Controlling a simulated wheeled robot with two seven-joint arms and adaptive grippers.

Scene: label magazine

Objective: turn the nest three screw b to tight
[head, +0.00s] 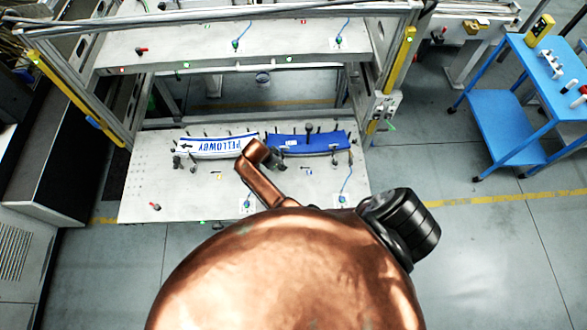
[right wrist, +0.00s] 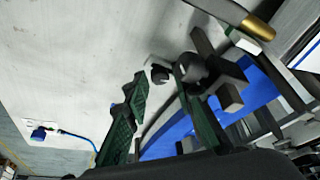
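The fixture table (head: 150,185) holds a white strip with blue lettering (head: 215,146) and a blue strip (head: 320,142), each among small dark clamps and knobs. No nest number or screw letter is readable. In the right wrist view, my right gripper (right wrist: 160,88) has its two green fingers apart. A dark round knob (right wrist: 160,75) on a pale mount shows between and beyond the fingertips; contact cannot be told. A larger dark knob (right wrist: 190,67) shows by the right finger, near the blue strip (right wrist: 255,88). My left gripper is not seen.
A metal frame with yellow posts (head: 400,60) surrounds the table, with an upper shelf (head: 160,45) above. A blue cable (right wrist: 75,138) lies on the surface. A brass-tipped rod (right wrist: 257,27) is close by. A blue cart (head: 515,85) stands right.

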